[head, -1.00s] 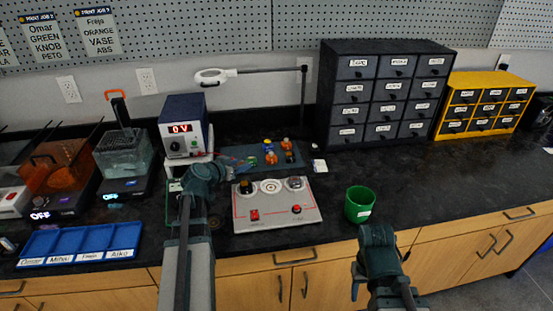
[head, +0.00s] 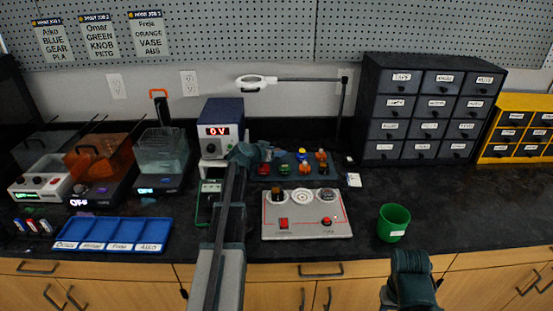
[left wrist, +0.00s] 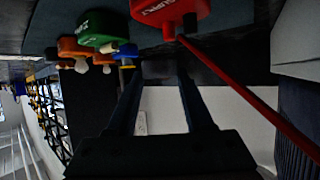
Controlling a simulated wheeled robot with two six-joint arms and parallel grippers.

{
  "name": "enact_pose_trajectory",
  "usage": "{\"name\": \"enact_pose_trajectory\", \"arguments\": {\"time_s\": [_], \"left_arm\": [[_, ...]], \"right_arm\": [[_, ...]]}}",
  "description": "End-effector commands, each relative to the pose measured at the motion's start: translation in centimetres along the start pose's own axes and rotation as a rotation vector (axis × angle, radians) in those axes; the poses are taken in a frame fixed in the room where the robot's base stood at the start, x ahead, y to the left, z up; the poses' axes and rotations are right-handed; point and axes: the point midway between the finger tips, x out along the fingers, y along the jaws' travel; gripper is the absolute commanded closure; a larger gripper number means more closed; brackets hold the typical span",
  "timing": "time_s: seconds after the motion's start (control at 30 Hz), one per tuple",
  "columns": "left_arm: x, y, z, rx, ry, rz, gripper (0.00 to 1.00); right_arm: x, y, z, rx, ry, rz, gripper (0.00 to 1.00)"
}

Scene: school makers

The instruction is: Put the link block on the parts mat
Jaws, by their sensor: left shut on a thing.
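The parts mat (head: 332,171) is a dark teal sheet behind the grey control panel, with several small coloured blocks on it. My left gripper (head: 264,151) reaches over its back left part. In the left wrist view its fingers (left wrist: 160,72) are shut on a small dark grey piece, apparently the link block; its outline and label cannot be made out. A red block (left wrist: 170,12), a green block (left wrist: 104,30) and a blue block (left wrist: 127,54) show close by in that view. My right gripper (head: 411,263) is low at the front; its fingertips are hidden.
The control panel (head: 307,228) lies in front of the mat and a power supply (head: 220,132) stands to its left. A green cup (head: 393,222), a blue sorting tray (head: 112,234) and a drawer cabinet (head: 428,110) stand around. The counter right of the cup is clear.

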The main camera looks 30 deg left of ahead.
Motion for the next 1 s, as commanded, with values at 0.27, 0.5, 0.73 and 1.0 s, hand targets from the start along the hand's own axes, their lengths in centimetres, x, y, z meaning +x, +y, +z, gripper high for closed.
{"name": "enact_pose_trajectory", "arguments": {"time_s": [0.27,0.5,0.73,1.0], "left_arm": [[1.7,-0.8,-0.5,0.001,0.0,0.0,1.0],[2.6,-0.8,1.5,0.001,0.0,0.0,1.0],[3.2,-0.8,2.7,0.001,0.0,0.0,1.0],[3.2,-0.8,2.8,0.001,0.0,0.0,1.0]], "right_arm": [[0.2,0.0,0.0,0.0,0.0,0.0,0.5],[2.5,-0.2,-0.1,0.0,0.0,0.0,0.5],[3.9,-0.4,-0.2,0.0,0.0,0.0,0.5],[3.9,-0.4,-0.2,0.0,0.0,0.0,0.5]]}}
